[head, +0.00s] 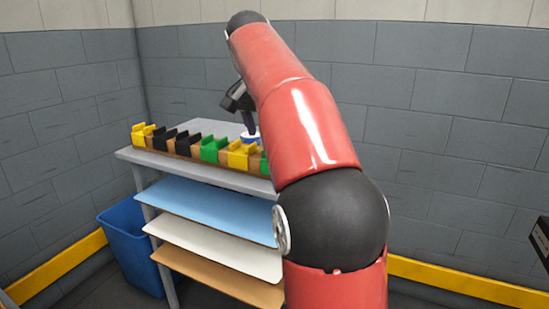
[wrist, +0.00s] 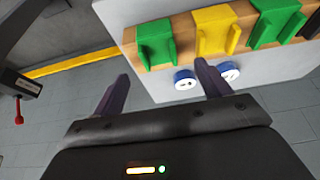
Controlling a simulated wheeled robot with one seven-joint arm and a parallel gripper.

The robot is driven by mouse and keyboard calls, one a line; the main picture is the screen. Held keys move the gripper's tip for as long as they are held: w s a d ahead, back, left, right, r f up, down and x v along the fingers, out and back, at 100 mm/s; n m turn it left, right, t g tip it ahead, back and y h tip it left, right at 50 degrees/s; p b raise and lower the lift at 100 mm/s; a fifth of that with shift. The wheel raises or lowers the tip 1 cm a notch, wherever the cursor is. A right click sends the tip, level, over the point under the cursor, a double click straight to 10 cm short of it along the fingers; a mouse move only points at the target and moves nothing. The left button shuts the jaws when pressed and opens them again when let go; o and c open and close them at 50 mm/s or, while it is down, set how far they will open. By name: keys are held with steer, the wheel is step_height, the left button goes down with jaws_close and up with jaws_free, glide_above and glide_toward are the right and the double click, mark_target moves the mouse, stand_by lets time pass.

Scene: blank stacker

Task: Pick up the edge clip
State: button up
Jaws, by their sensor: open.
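Several clip-like blocks sit in a row on a wooden rail (head: 226,155) along the table's front edge. In the head view they are yellow (head: 142,135), black (head: 165,138), black (head: 186,143), green (head: 210,149), yellow (head: 240,154) and green (head: 264,163). I cannot tell which one the task's edge clip is. The wrist view shows a green clip (wrist: 157,43), a yellow clip (wrist: 215,29) and another green clip (wrist: 275,22). My gripper (wrist: 162,70) is open and empty, its right fingertip near a blue-and-white round piece (wrist: 185,79). My arm hides much of the gripper in the head view.
A second blue-and-white round piece (wrist: 229,70) lies beside the first on the grey table (head: 130,154). Blue (head: 215,210), white (head: 210,245) and tan (head: 220,278) boards sit below the tabletop. A blue bin (head: 130,245) stands at left. Grey walls enclose the corner.

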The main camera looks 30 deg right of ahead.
glide_above(264, 170)
steer(key=d, duration=0.3)
steer(key=shift+a+f, duration=0.2)
steer(key=shift+f, duration=2.4)
steer(key=c, duration=1)
